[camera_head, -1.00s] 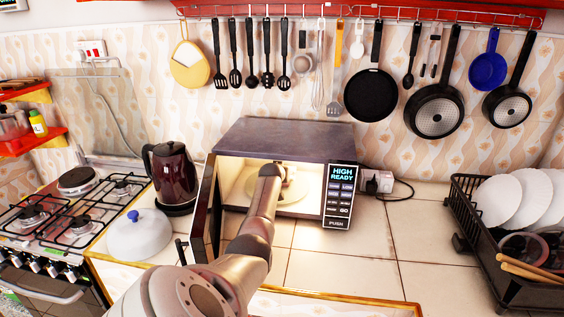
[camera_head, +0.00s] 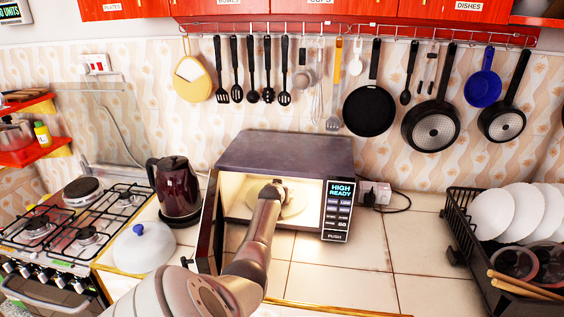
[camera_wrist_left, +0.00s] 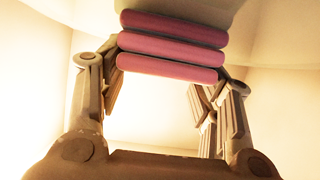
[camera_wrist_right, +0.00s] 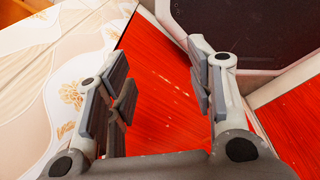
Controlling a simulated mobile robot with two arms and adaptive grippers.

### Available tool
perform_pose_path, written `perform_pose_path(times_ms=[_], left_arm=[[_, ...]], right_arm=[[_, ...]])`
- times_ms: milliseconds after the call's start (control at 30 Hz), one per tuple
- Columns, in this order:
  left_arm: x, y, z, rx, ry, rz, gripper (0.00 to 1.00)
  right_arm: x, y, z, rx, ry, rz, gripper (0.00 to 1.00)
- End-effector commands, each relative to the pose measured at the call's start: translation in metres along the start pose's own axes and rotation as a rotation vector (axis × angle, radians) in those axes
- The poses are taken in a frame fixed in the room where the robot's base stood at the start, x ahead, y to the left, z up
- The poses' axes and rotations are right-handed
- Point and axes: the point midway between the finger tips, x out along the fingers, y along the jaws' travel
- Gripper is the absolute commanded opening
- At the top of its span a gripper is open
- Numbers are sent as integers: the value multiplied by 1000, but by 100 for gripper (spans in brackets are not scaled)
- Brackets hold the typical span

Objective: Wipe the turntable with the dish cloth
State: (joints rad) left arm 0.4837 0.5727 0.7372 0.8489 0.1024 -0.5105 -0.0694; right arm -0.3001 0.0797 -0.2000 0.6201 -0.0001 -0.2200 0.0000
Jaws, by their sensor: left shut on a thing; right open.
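The microwave (camera_head: 284,152) stands open on the counter, its inside lit. My left arm reaches into it, and my left gripper (camera_head: 279,186) is over the pale turntable (camera_head: 296,208), covering part of it. In the left wrist view my left gripper (camera_wrist_left: 160,100) is shut on the dish cloth (camera_wrist_left: 170,45), a folded pink stack of layers. The cloth's far edge lies against a pale surface, probably the turntable; contact cannot be told for sure. My right gripper (camera_wrist_right: 160,85) is open and empty, and out of the head view.
The microwave door (camera_head: 209,225) is swung open left of my arm. A dark red kettle (camera_head: 176,190) and white lid (camera_head: 144,248) stand left; a stove is farther left. A dish rack (camera_head: 470,225) with plates is at right. Red panels (camera_wrist_right: 160,110) lie beyond my right gripper.

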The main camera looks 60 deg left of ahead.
Motion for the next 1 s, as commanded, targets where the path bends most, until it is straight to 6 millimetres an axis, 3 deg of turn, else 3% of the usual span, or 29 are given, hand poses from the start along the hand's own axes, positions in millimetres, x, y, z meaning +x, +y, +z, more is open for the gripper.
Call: perform_pose_path(times_ms=[700,1000], left_arm=[[-27,4,16,0,-6,1,39],[-28,5,23,-1,-7,1,39]], right_arm=[[-45,1,-4,0,0,0,49],[-46,1,-4,0,0,0,49]])
